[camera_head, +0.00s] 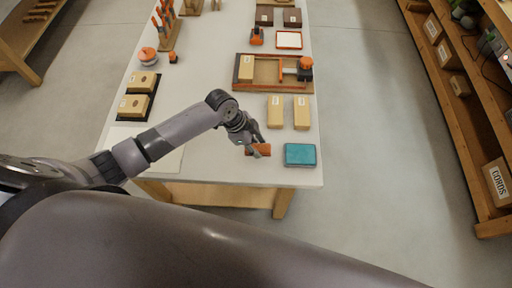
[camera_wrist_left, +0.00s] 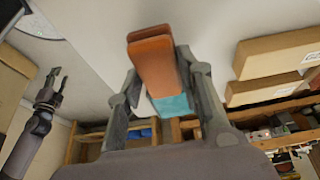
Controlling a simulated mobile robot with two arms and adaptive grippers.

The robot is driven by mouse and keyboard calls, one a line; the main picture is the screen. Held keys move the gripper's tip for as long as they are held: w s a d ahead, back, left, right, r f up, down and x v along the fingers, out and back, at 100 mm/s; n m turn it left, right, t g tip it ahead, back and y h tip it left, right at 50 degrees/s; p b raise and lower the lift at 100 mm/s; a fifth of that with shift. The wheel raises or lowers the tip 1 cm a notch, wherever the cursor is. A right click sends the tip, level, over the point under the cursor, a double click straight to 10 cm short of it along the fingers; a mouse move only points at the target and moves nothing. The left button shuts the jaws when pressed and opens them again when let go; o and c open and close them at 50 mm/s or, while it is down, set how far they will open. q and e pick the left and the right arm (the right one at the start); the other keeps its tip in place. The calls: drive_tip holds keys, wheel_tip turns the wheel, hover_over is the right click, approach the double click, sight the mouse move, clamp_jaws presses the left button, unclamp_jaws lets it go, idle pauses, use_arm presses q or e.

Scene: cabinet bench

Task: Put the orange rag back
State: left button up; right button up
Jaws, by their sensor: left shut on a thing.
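The orange rag (camera_head: 260,150) is a folded piece near the front edge of the white table, to the left of a teal box-like thing (camera_head: 300,154). My left gripper (camera_head: 253,147) is shut on it. In the left wrist view the rag (camera_wrist_left: 154,62) stands out between the fingers of the left gripper (camera_wrist_left: 160,72), with teal (camera_wrist_left: 172,105) showing behind it. I cannot tell whether the rag touches the tabletop. My right gripper (camera_wrist_left: 50,88) shows at the left of the wrist view, its fingers apart and empty. It is not in the head view.
Two cardboard boxes (camera_head: 275,112) (camera_head: 301,112) stand just behind the rag. A wooden tray (camera_head: 268,85) with orange parts lies farther back. Two tan blocks (camera_head: 138,93) sit at the table's left edge. A shelf rack (camera_head: 455,110) stands at the right across clear floor.

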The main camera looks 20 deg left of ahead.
use_arm(q)
wheel_tip(320, 180, down, 2)
drive_tip(key=shift+f, duration=0.5)
drive_tip(key=o, duration=1.1)
use_arm(e)
drive_tip(key=shift+w+a, duration=0.45)
drive_tip(key=shift+w, duration=0.05)
use_arm(q)
drive_tip(key=shift+r, duration=0.1)
use_arm(e)
drive_tip(key=shift+d, duration=0.15)
